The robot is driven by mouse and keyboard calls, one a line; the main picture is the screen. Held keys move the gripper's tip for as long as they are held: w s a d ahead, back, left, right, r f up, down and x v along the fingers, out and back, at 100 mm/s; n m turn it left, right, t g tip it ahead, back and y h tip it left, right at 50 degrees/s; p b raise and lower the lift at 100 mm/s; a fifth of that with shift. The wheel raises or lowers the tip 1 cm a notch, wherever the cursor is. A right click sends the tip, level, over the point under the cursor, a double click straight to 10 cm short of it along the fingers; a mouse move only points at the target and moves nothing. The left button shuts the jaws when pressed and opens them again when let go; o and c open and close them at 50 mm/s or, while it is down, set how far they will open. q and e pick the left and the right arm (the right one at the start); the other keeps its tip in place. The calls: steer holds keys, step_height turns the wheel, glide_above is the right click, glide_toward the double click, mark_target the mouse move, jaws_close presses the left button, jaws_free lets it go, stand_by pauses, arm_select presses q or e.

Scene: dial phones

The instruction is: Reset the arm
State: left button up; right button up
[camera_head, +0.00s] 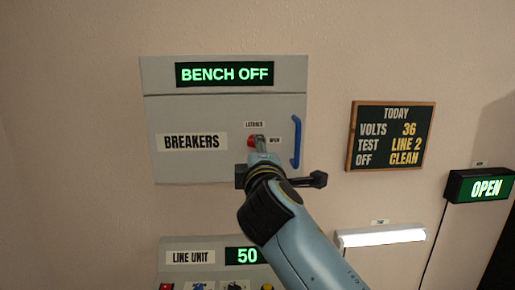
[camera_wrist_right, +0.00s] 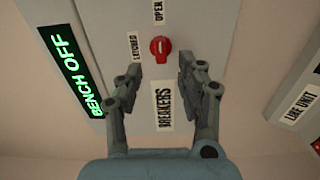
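My right arm comes in from the lower right in the head view, with its gripper (camera_head: 262,152) up at the breaker box. In the wrist view the right gripper (camera_wrist_right: 162,68) is open, its fingers apart with nothing between the tips. A red knob (camera_wrist_right: 160,48) on the box face sits just beyond the tips, between labels "LATCHED" and "OPEN". The knob (camera_head: 252,141) is partly hidden by the gripper in the head view. The grey breaker box (camera_head: 220,115) has a lit "BENCH OFF" display (camera_head: 224,74). My left gripper is not in view.
A blue handle (camera_head: 296,142) is on the box's right side. A line unit (camera_head: 190,243) reading "50" is below. A dark notice board (camera_head: 390,136), a lit lamp bar (camera_head: 382,237) and a green "OPEN" sign (camera_head: 484,188) are to the right. The wall at left is bare.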

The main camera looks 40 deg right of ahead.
steer(key=shift+s+a, duration=0.2)
steer(key=shift+s, duration=0.15)
steer(key=s+a+f+g+y, duration=0.15)
steer(key=s+f, duration=0.25)
steer(key=f, duration=0.9)
steer(key=s+f+g+y, duration=0.2)
steer(key=s+f+g, duration=0.15)
steer(key=f, duration=0.95)
steer(key=s+f+g+y, duration=0.2)
steer(key=s+f, duration=0.3)
steer(key=f, duration=0.7)
steer(key=s+f+m+g+y, duration=0.1)
steer(key=s+f+m+g, duration=0.1)
steer(key=s+f, duration=0.5)
steer(key=s+f+m+g+y, duration=0.1)
steer(key=s+f+m+g, duration=0.2)
steer(key=s, duration=1.5)
steer(key=s+f+m+g+y, duration=0.1)
steer(key=s+f+m, duration=0.5)
steer(key=s+f, duration=0.6)
steer(key=shift+s+a+f+g, duration=0.2)
steer(key=shift+s+g, duration=0.1)
steer(key=shift+g, duration=0.4)
